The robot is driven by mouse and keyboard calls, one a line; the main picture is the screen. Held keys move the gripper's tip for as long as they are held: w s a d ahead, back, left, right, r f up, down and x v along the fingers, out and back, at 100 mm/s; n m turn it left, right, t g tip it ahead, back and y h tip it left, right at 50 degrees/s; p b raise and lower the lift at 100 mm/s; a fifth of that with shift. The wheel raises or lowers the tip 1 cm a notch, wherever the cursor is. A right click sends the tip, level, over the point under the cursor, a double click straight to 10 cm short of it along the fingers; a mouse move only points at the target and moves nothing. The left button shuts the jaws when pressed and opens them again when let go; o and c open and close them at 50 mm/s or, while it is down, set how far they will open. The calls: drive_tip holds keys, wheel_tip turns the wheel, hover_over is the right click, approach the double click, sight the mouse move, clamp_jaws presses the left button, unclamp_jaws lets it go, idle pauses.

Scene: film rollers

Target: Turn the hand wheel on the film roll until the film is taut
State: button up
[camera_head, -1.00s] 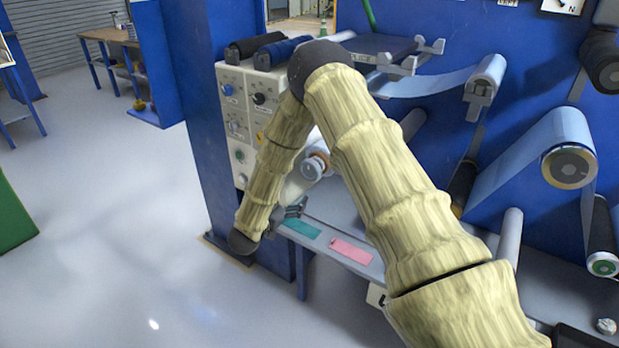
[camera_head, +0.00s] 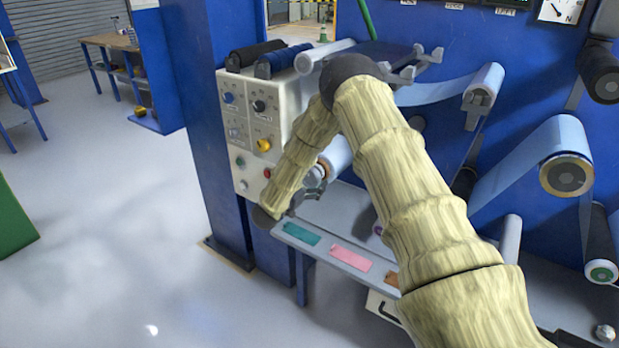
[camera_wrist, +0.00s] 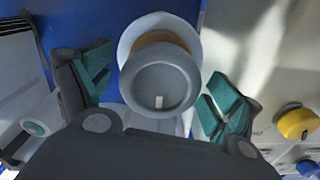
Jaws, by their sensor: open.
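The grey round hand wheel (camera_wrist: 160,88) faces the wrist camera and has a small pale mark low on its face. Behind it show a brown-orange core ring (camera_wrist: 163,37) and the pale film roll (camera_wrist: 140,25). My gripper (camera_wrist: 158,90) is open, its teal-padded fingers on the left and right of the wheel with gaps on both sides; it is not gripping it. In the head view the film roll (camera_head: 338,155) shows beside my forearm, near the control panel. The gripper there is mostly hidden by my arm. I cannot tell whether the film is taut.
The control panel (camera_head: 250,140) with knobs and buttons stands left of the roll. Below is a grey shelf with teal (camera_head: 301,233) and pink (camera_head: 350,257) pieces. Other film rollers (camera_head: 567,175) stand at right. Open floor (camera_head: 110,240) lies at left.

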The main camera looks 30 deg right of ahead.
drive_tip(key=shift+w+d, duration=0.1)
drive_tip(key=shift+d, duration=0.15)
drive_tip(key=shift+c, duration=0.5)
drive_tip(key=c, duration=0.9)
drive_tip(key=shift+c, duration=0.2)
drive_tip(key=shift+n, duration=0.4)
drive_tip(key=n+p, duration=0.1)
drive_tip(key=n, duration=0.2)
drive_tip(key=shift+r+n+p, duration=0.1)
drive_tip(key=shift+n+p, duration=0.2)
drive_tip(key=shift+n, duration=0.1)
drive_tip(key=n+p, duration=0.1)
drive_tip(key=n, duration=0.3)
drive_tip(key=shift+n, duration=0.4)
drive_tip(key=shift+n, duration=0.3)
